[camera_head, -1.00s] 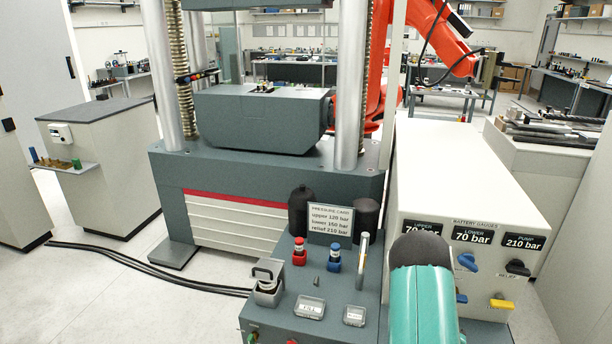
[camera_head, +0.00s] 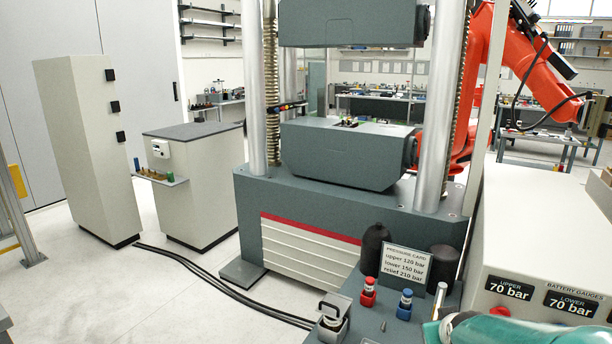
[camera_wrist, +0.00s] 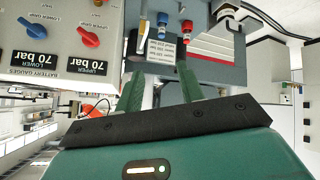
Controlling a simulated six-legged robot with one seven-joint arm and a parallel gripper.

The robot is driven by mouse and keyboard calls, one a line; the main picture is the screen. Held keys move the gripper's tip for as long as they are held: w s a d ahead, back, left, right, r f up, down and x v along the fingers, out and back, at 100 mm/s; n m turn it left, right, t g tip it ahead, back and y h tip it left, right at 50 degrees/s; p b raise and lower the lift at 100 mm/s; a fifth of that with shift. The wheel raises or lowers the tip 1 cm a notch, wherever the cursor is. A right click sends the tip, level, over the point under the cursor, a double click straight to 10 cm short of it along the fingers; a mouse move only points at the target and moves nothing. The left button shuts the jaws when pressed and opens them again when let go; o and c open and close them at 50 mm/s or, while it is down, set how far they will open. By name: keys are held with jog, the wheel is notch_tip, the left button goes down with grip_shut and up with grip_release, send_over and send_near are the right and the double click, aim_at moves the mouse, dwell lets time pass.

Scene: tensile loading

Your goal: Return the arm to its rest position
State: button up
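My teal arm (camera_head: 500,332) shows at the bottom right edge of the head view, in front of the white gauge cabinet; most of it is out of frame. My gripper (camera_wrist: 160,92) shows in the wrist view with its two green fingers apart and nothing seen between them. The wrist picture is upside down. The pressure card (camera_head: 405,268) stands on the dark console, and it also shows in the wrist view (camera_wrist: 158,50) beyond the fingertips. The gripper's fingers do not show in the head view.
The gauge cabinet (camera_head: 545,250) is close to my arm; its red (camera_wrist: 88,38) and blue knobs face the wrist camera. Red (camera_head: 369,292) and blue plugs stand on the console. The testing machine (camera_head: 350,215) rises behind. Black hoses (camera_head: 220,285) cross the otherwise clear floor at left.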

jog(key=s+a+r+g+y, duration=0.1)
jog(key=s+a+r, duration=0.3)
jog(key=s+a, duration=0.3)
jog(key=s+a+r+g+y, duration=0.1)
jog(key=s+a+r+g, duration=0.1)
jog(key=s+a+r, duration=0.2)
jog(key=s+a, duration=0.3)
jog(key=s, duration=0.5)
jog(key=shift+r+y, duration=0.15)
jog(key=shift+y, duration=0.15)
jog(key=shift+a, duration=0.1)
